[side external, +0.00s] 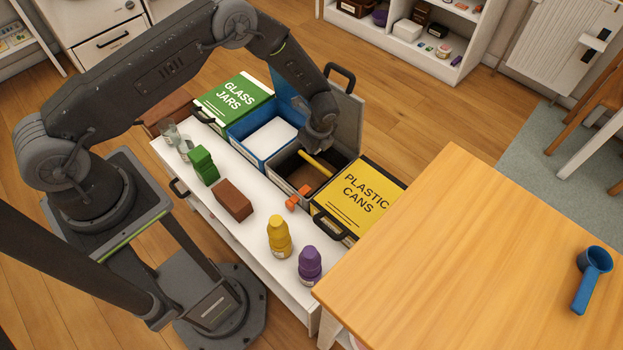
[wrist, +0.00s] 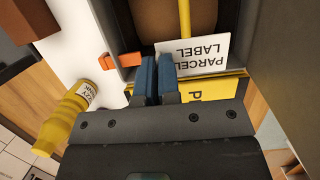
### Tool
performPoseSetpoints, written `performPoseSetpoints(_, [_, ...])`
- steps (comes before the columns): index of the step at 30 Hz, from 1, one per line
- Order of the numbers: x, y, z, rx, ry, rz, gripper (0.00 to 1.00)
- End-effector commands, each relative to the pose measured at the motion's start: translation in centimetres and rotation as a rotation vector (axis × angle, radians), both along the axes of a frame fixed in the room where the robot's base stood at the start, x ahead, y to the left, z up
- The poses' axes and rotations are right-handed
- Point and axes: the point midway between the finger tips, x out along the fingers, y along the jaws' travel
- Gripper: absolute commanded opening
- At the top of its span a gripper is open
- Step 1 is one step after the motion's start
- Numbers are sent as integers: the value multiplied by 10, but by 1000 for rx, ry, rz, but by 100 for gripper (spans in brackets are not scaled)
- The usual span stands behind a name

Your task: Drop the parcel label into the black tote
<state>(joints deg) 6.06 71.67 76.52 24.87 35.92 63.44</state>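The black tote (side external: 284,184) stands open between the blue bin and the yellow bin, its grey lid raised behind it. Brown cardboard (wrist: 160,14) and a yellow bar (side external: 316,164) show inside. My gripper (side external: 318,143) is over the tote's opening. In the wrist view its two blue fingers (wrist: 157,68) are close together. The white parcel label (wrist: 205,52) sticks out from between them to the right, its print upside down, with the tote's edge and yellow lid behind it. The label cannot be made out in the side view.
The yellow PLASTIC CANS bin (side external: 362,195) and blue bin (side external: 243,131) flank the tote. An orange piece (side external: 298,197), brown block (side external: 232,200), green object (side external: 204,166), yellow bottle (side external: 278,237) and purple bottle (side external: 310,265) stand on the white surface in front.

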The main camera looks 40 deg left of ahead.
Motion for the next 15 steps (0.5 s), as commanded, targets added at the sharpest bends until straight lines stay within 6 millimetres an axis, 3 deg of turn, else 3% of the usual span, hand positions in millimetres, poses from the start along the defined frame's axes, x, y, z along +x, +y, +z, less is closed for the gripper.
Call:
performPoseSetpoints(9, [-1, 0, -37, 0, 1, 3, 0])
performPoseSetpoints(15, [-1, 0, -50, 0, 0, 4, 0])
